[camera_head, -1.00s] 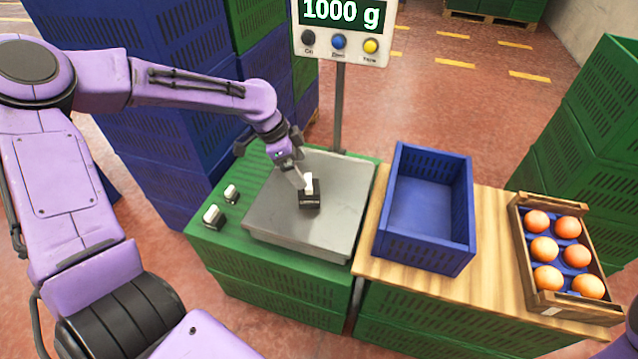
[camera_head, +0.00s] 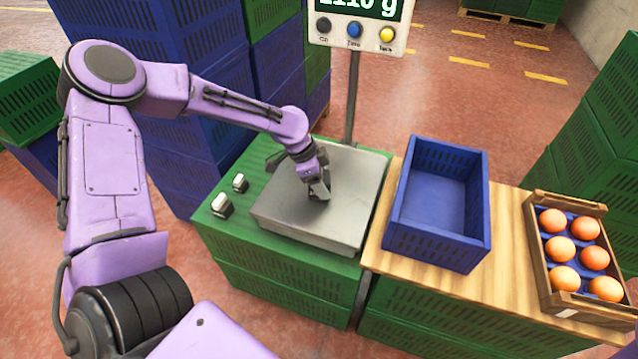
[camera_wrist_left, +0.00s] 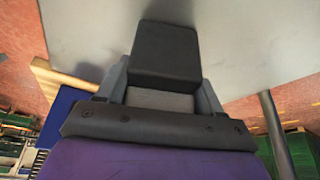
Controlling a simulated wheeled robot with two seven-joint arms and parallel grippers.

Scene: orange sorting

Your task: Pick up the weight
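The weight is a small dark block. In the head view my left gripper (camera_head: 319,192) hides most or all of it, low over the scale's grey pan (camera_head: 345,225). In the left wrist view a black block (camera_wrist_left: 167,55), which looks like the weight, sits between the two grey fingers of the left gripper (camera_wrist_left: 165,85). The fingers flank it closely, but I cannot tell whether they are clamped on it. The scale display (camera_head: 358,8) is cut off at the top and seems to read 1110 g. My right gripper is not in view.
Two smaller weights with white tops (camera_head: 222,206) (camera_head: 240,183) stand on the green crate left of the pan. An empty blue crate (camera_head: 400,243) and a wooden box (camera_head: 543,270) of several oranges stand to the right. The display's post (camera_head: 351,100) rises behind the pan.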

